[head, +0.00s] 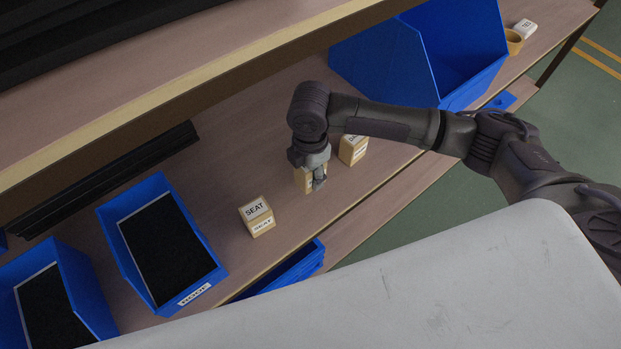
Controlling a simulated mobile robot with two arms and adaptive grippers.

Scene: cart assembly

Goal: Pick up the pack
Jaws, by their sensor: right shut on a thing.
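My right gripper (319,179) points down at the shelf and is shut on a small tan pack (302,182). The wrist and fingers hide most of this pack, and its label cannot be read. It appears to be at the shelf surface; I cannot tell whether it is lifted. A second tan pack labelled SEAT (257,217) stands to the left, apart from the gripper. A third tan pack (353,149) stands just behind and right of the gripper, partly hidden by my arm. My left gripper is not in view.
A large blue bin (385,62) stands at the back right. Blue bins with black contents (204,245) (88,297) stand at the left. An upper shelf edge (200,88) overhangs the wooden shelf (225,150). A pale grey surface (450,285) fills the lower right.

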